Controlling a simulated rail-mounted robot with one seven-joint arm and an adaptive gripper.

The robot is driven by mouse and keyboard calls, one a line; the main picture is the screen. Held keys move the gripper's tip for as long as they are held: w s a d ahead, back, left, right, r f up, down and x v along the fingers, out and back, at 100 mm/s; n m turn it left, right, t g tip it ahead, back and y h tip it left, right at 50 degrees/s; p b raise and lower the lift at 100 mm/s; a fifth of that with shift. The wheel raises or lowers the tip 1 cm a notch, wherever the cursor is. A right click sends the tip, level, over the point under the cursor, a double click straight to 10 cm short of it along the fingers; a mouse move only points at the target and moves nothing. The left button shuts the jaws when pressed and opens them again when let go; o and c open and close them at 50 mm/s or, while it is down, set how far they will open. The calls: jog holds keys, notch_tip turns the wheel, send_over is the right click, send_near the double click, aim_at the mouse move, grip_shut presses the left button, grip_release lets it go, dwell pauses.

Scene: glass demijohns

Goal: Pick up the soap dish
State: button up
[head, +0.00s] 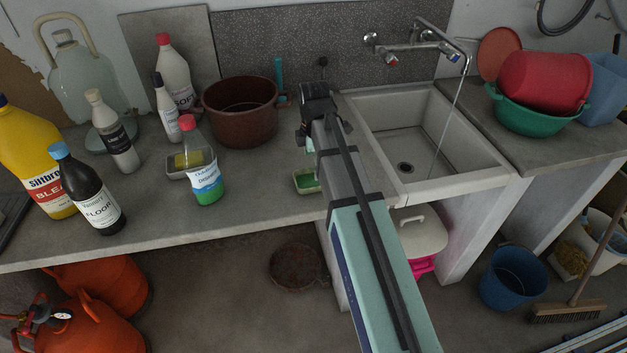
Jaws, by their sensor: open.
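A small pale dish with a green piece in it (306,181), which looks like the soap dish, sits on the grey counter just left of my arm. My arm covers part of its right side. A second shallow grey dish holding a yellow block (178,172) stands farther left, partly behind a green-based bottle; I cannot tell for sure which one is the soap dish. My gripper (316,98) is open above the back of the counter, between the brown pot and the sink, beyond the green-filled dish. Its fingertips are hard to make out.
A brown pot (240,112) stands left of my gripper, and a sink (478,160) with a running tap lies right. Several bottles and a glass demijohn (75,75) crowd the left. The front counter strip (255,200) is clear.

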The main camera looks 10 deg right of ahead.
aim_at(313, 182)
jog(key=shift+s+a+f+p, duration=0.1)
jog(key=shift+f+p, duration=1)
jog(key=shift+f, duration=1.45)
jog(key=c, duration=1.2)
